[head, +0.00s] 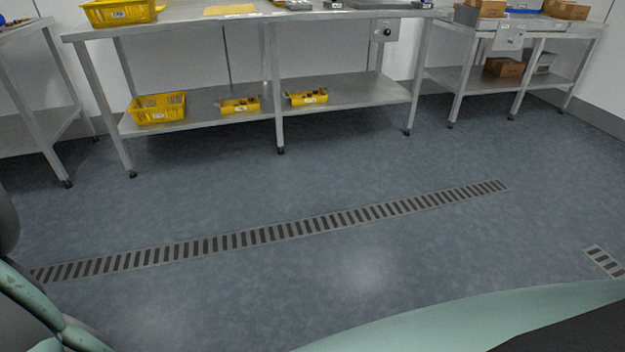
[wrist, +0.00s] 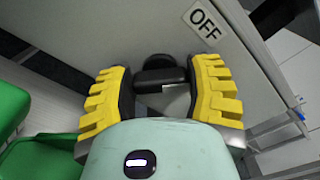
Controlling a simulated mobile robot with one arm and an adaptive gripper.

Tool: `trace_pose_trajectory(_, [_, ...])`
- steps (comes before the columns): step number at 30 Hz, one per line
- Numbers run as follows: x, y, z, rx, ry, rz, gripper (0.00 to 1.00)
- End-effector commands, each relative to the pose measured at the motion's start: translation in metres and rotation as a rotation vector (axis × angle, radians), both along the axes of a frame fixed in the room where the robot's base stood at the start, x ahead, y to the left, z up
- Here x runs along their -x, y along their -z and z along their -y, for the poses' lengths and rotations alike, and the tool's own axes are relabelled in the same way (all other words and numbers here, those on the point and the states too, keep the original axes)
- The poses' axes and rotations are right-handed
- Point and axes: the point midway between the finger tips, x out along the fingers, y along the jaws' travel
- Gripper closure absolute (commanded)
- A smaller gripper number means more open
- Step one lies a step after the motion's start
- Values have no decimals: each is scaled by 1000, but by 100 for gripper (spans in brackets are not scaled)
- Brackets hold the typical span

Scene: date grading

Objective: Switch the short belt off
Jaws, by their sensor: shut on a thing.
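In the wrist view, my gripper (wrist: 161,88) has its two yellow ribbed fingers on either side of a black knob (wrist: 160,72), shut on it. The knob sits on a pale grey panel (wrist: 130,30). A white label reading OFF (wrist: 205,19) is on the panel, beyond the knob to the upper right. The knob's pointer position cannot be made out. The short belt itself cannot be identified. The gripper does not show in the head view.
In the head view, a steel table (head: 200,30) carries a yellow crate (head: 120,12) and a control box (head: 387,31). Another table at right has a box (head: 509,37) on its front. The floor (head: 300,180) is clear. In the wrist view, a green object (wrist: 12,108) is at left.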

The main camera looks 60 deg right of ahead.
Motion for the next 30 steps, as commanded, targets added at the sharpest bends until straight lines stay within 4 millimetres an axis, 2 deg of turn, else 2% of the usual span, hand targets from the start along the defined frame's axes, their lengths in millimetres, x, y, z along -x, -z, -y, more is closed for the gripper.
trace_pose_trajectory(18, [2,4,-2,325,-5,383,82])
trace_pose_trajectory(30, [2,3,-2,451,-4,532,82])
